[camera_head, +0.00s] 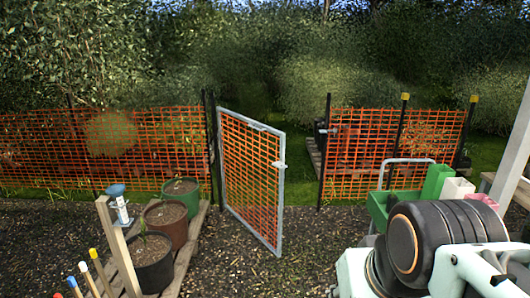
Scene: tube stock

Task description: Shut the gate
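The gate (250,175) is a grey metal frame filled with orange mesh. It hangs from a dark post (211,150) on its left and stands open, swung toward me. A small pale latch piece (279,165) sits on its free edge. The dark post on the right of the gap (325,150) carries a small pale fitting (330,131) near its upper part. The gap between the gate's free edge and this post is open. My gripper is not in view; only parts of my own arm show at the lower right.
Orange mesh fence (100,150) runs left of the gate and another panel (400,150) right. Several plant pots (166,226) stand on a pallet at lower left, near a wooden post (118,250). Green and white bins (437,182) stand at right. Gravel (305,235) before the gap is clear.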

